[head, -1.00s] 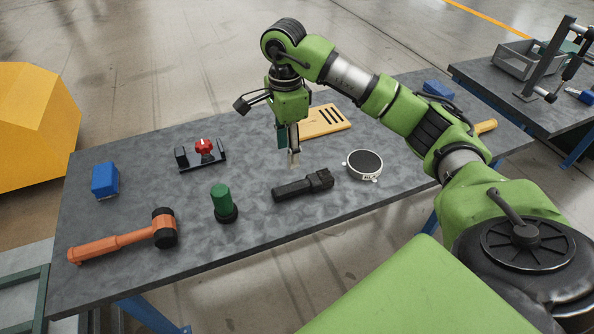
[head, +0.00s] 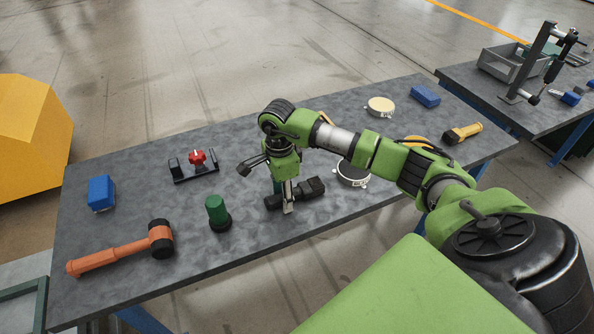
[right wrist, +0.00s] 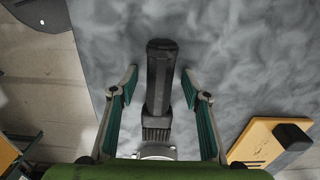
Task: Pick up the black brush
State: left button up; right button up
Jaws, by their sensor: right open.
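The black brush (head: 313,188) lies on the grey table near its front edge, between the green-topped cylinder and the round white-rimmed dish. In the head view my right gripper (head: 284,200) is pointing down over the brush and hides part of its middle. In the right wrist view the dark brush (right wrist: 160,75) runs lengthwise between the two open fingers of my right gripper (right wrist: 158,85). A gap shows on each side, and nothing is held. My left gripper is not in view.
The dark-topped dish (head: 352,174) is close on the right. A yellow board (right wrist: 258,143) shows in the wrist view.

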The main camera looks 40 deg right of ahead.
jog(key=c, duration=1.2)
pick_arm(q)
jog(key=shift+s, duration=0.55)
pick_arm(e)
jog(key=shift+r, duration=0.4)
jog(key=r+b, duration=0.1)
jog(key=r, duration=0.1)
jog(key=shift+a+r+b, duration=0.2)
jog(key=shift+r+b, duration=0.15)
jog(key=shift+b, duration=0.05)
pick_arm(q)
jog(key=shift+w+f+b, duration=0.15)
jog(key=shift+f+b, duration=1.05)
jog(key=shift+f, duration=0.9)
pick_arm(e)
jog(key=shift+s+a+r, duration=1.15)
jog(key=shift+a+r, duration=0.45)
jog(key=shift+a, duration=0.4)
jog(key=shift+s+a+r, duration=1.1)
jog(key=shift+a+r, duration=0.45)
jog(key=shift+a, duration=0.45)
jog(key=shift+s+a+r, duration=1.15)
jog(key=shift+a+r, duration=0.45)
jog(key=shift+a, duration=0.4)
